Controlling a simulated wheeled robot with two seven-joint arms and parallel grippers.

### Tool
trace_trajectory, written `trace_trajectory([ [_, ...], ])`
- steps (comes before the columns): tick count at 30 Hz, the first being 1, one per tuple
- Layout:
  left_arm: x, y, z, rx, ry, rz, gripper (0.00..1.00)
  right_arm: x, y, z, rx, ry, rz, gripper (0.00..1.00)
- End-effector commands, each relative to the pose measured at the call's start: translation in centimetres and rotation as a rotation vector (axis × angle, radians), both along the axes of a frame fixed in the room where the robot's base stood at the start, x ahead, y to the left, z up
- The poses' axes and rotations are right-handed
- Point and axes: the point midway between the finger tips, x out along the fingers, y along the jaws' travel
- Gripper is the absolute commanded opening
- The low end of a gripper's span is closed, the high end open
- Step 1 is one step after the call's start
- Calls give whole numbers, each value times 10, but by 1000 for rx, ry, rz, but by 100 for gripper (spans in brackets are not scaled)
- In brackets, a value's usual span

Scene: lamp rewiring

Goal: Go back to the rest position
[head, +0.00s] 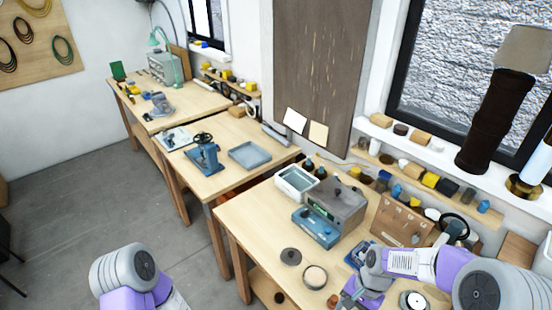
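My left arm shows only as a grey and purple link at the bottom left edge, over the floor; its gripper is out of the picture. My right arm comes in from the right, low over the near workbench (262,232). Its purple wrist end, with the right gripper (352,296), points down at the front part of that bench. The fingers are small and partly hidden by the arm, so I cannot tell whether they are open or shut, or whether they touch anything.
On the near bench stand a blue-grey machine (318,226), a white tray (296,183), round dishes (314,277) and a brown box (402,222). A blue press (205,153) and a grey tray (250,155) sit on the middle bench. Open floor (90,200) lies left.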

Motion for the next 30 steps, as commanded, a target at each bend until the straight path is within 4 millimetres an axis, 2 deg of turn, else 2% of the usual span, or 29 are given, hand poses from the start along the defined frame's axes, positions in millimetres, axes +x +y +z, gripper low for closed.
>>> trace_trajectory([
  [7,-1,0,0,0,2,-1,100,-16,35,-77,64,-85,141,53],
  [12,-1,0,0,0,2,-1,100,-46,66,-137,112,-184,264,53],
  [15,-1,0,0,0,2,-1,100,-66,82,-162,127,-242,327,53],
  [20,-1,0,0,0,2,-1,100,-100,101,-188,136,-321,414,53],
  [30,-1,0,-92,0,2,-1,100,-95,100,-280,127,-342,417,53],
])
